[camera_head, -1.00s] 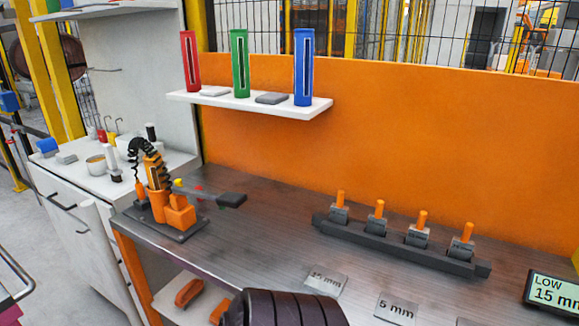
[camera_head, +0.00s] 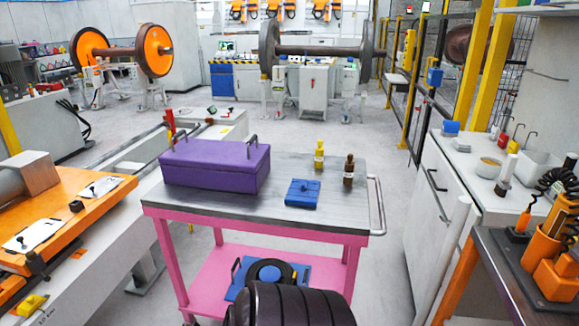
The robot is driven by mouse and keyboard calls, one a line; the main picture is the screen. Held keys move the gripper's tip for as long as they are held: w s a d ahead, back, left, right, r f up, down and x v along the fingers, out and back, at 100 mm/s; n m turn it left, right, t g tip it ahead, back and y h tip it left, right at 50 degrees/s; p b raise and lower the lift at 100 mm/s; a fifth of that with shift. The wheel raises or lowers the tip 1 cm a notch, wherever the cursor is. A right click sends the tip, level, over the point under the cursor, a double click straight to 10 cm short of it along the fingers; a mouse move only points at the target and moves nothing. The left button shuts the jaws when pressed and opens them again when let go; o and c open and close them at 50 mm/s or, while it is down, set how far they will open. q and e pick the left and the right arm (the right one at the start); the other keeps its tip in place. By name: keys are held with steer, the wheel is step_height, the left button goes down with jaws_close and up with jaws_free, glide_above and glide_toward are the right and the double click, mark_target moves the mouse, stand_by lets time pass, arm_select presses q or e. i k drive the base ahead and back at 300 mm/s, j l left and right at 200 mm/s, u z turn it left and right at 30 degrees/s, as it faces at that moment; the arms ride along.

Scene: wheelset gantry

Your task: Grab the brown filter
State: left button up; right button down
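No item in view can be clearly told as a filter. A small dark brown bottle-shaped item (camera_head: 348,172) stands upright near the right end of the cart's grey top (camera_head: 300,217). It is the brown item nearest to the task's words, but I cannot tell whether it is the filter. A similar yellow item (camera_head: 319,155) stands just to its left. Neither of my grippers is in view.
A purple box (camera_head: 213,166) and a blue case (camera_head: 302,193) share the pink cart's top. A round black item (camera_head: 270,270) lies on the lower shelf. An orange-topped bench (camera_head: 75,215) stands left, a white cabinet (camera_head: 440,215) right. Grey floor lies between cart and cabinet.

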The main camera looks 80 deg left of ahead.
mark_target(349, 165)
steer(key=u, duration=2.35)
